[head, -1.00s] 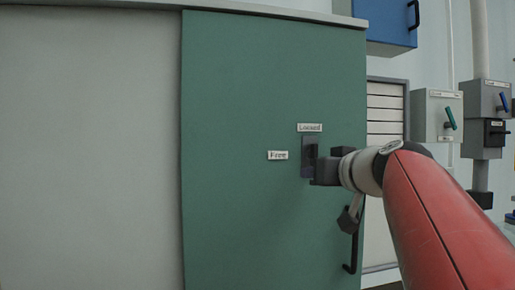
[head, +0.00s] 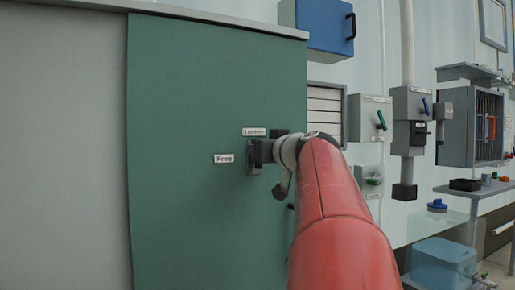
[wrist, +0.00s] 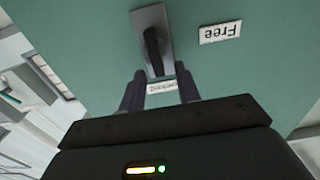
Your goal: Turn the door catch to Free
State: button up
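The door catch (head: 252,163) is a grey plate on the green door (head: 190,120). In the wrist view its black lever (wrist: 153,50) points toward the "Locked" label (wrist: 162,87). The "Free" label (head: 223,158) is left of the catch in the head view; it also shows in the wrist view (wrist: 220,32). My gripper (wrist: 160,88) is open and empty, its fingers on either side of the "Locked" label in the picture. The lever's tip lies just beyond the fingertips, between their lines. Contact cannot be told. In the head view my gripper hides part of the catch.
A pale panel (head: 60,150) stands left of the door. Right of it are a blue cabinet (head: 325,25), a louvred vent (head: 326,100), grey switch boxes (head: 370,118) and a bench with a blue bin (head: 442,265) below. The door face around the catch is clear.

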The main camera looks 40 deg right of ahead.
grip_shut()
dwell(0.3)
jog(key=m, duration=0.6)
jog(key=d+f+m, duration=0.1)
jog(key=m, duration=0.4)
jog(key=d+f+m, duration=0.1)
jog(key=m, duration=0.5)
jog(key=shift+s+d+f+m, duration=0.2)
jog(key=shift+s+f+m, duration=0.05)
jog(key=shift+s+m, duration=0.05)
jog(key=shift+f+m, duration=0.1)
jog(key=shift+m, duration=0.2)
grip_release()
